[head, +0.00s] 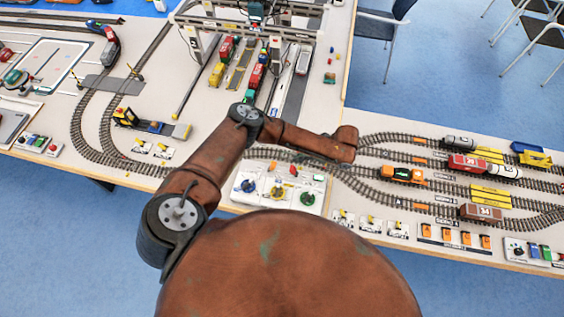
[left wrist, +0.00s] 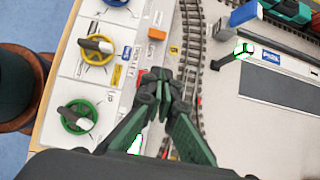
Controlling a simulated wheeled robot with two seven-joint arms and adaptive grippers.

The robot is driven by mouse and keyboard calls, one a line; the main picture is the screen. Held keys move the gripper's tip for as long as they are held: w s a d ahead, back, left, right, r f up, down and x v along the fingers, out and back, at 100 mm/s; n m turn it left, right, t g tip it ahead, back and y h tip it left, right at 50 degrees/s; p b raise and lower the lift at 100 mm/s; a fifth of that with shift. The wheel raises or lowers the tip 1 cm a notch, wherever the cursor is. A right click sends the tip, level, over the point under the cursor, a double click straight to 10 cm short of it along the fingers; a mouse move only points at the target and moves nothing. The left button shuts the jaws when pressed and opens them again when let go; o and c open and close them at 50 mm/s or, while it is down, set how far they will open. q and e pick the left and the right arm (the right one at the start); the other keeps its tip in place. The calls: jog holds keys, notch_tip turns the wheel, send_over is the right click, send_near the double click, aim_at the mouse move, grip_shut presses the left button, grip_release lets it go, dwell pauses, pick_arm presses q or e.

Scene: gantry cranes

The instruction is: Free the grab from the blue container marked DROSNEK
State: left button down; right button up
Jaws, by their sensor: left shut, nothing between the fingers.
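A white control panel (head: 262,203) carries a blue, a yellow and a green knob; in the left wrist view the yellow knob (left wrist: 95,46) and green knob (left wrist: 78,116) show clearly. My left gripper (left wrist: 163,82) is shut and empty, above the panel's edge beside the track; in the head view my own arm hides most of it. The gantry crane (head: 195,45) stands at the top of the head view, with a blue part (head: 256,10) at its beam. I cannot make out the grab or read DROSNEK. My right gripper is not in view.
Tracks (head: 385,140) with wagons run to the right of the panel. Trucks (head: 223,50) stand in lanes under the crane. In the left wrist view a post (left wrist: 243,50) and a green vehicle (left wrist: 290,10) lie right of the gripper. Chairs stand beyond the table.

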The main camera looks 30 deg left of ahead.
aim_at(271, 167)
pick_arm(q)
jog(key=shift+s+a, duration=0.25)
jog(key=shift+s, duration=0.25)
jog(key=p+x, duration=0.1)
jog(key=x, duration=0.9)
jog(key=shift+a+r, duration=0.15)
jog(key=shift+r, duration=0.05)
